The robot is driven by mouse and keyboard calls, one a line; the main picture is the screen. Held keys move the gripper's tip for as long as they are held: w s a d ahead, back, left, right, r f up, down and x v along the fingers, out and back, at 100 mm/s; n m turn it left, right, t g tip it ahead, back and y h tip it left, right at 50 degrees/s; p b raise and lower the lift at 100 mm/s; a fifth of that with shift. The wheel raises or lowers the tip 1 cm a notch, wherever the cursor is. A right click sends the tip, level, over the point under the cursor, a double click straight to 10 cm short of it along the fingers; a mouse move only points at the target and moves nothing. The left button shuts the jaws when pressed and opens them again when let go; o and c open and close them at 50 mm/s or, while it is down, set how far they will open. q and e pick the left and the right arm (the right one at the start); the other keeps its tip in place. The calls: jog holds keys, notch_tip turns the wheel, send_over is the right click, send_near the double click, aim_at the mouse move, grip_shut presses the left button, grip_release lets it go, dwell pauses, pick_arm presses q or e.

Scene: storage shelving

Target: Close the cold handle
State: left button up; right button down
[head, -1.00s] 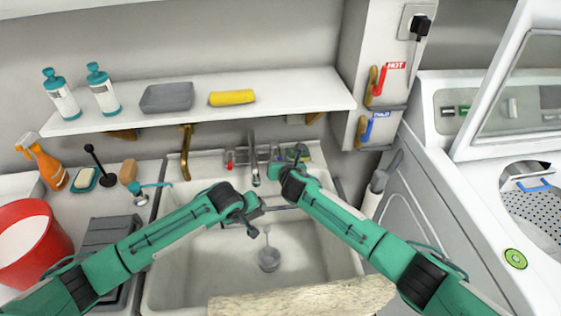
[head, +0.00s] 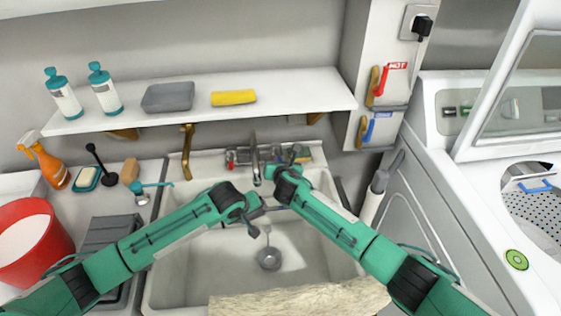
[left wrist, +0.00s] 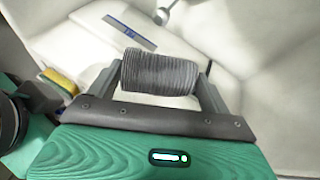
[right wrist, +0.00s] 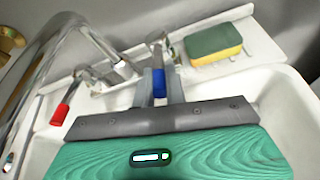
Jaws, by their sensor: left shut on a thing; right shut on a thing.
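The blue cold handle (right wrist: 159,82) is between the fingers of my right gripper (right wrist: 160,88) in the right wrist view; they are shut on it. In the head view my right gripper (head: 281,166) is at the tap, just right of the spout (head: 254,158), and mostly hides the handle. The red handle (right wrist: 62,113) is to the left of the spout; it also shows in the head view (head: 231,158). My left gripper (left wrist: 160,78) is shut on a grey ribbed cylinder (left wrist: 158,73), held above the sink (head: 320,250).
A green and yellow sponge (right wrist: 215,45) lies on the sink's back ledge, right of the blue handle. A grey round strainer-like piece (head: 269,258) is in the sink. A shelf (head: 290,92) overhangs behind the tap. A beige rough slab (head: 300,301) covers the sink's front edge.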

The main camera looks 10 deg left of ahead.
jog(key=c, duration=1.5)
grip_release()
jog(key=shift+o, duration=0.2)
jog(key=shift+s, duration=0.1)
jog(key=v, duration=1.1)
jog(key=shift+s, duration=0.4)
jog(key=shift+d+r, duration=0.15)
jog(key=shift+r, duration=0.05)
pick_arm(q)
jog(key=shift+s+a+r+p, duration=0.1)
jog(key=shift+s+a+p, duration=0.1)
jog(key=shift+s+p, duration=0.45)
jog(key=shift+s+a+r+p, duration=0.1)
jog(key=shift+s+a+p, duration=0.05)
jog(key=shift+s+p, duration=0.4)
jog(key=shift+s+a+f+p, duration=0.1)
jog(key=shift+s+a+p, duration=0.15)
jog(key=shift+s+p, duration=0.5)
jog(key=shift+s+a+f+p, duration=0.15)
jog(key=shift+s+p, duration=0.3)
jog(key=shift+s, duration=0.6)
jog(key=shift+s+a+r+p, duration=0.1)
jog(key=shift+s+a+p, duration=0.2)
jog(key=shift+s+p, duration=0.45)
pick_arm(e)
jog(key=shift+r, duration=3)
